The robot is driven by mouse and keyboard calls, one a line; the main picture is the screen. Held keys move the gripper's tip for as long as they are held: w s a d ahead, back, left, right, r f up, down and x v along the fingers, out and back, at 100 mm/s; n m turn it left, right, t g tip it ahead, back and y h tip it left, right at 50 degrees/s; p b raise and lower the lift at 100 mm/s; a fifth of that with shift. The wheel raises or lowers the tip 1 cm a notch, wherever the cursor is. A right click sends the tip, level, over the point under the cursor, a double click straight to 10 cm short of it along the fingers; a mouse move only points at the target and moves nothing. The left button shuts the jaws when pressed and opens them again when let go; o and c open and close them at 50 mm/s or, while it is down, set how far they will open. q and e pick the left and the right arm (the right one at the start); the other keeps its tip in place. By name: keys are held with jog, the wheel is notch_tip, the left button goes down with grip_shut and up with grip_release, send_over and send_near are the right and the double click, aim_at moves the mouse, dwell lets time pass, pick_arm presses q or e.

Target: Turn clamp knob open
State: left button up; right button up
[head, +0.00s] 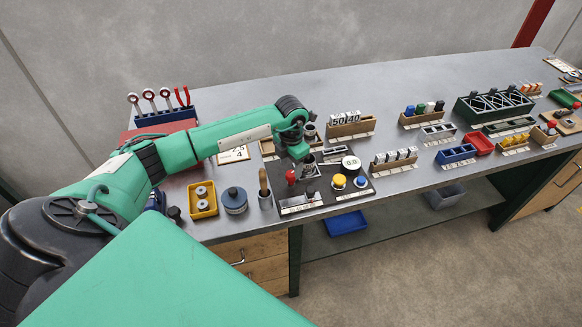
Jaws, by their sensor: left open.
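My left arm reaches in from the left, and its open left gripper (308,166) points down over a dark machine panel (355,196) near the table's front edge. The panel carries a red-topped knob (291,177), a yellow knob (339,181), a blue knob (360,182) and a round white dial marked 5.0 (351,163). I cannot tell which of these is the clamp knob. The gripper is just right of the red-topped knob and left of the yellow one. It partly hides the panel behind it, and I see nothing held. My right gripper is out of view.
A yellow tray (202,199) and a grey-blue round tin (235,200) stand left of the panel. A block rack (394,162) stands to its right, and a wooden box marked 50 and 40 (350,127) behind it. Bare grey tabletop (395,90) lies at the back.

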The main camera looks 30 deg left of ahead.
aim_at(291, 173)
pick_arm(q)
jog(key=shift+f+p, duration=0.35)
jog(key=shift+f, duration=1.35)
jog(key=c, duration=1)
jog(key=shift+o, duration=0.2)
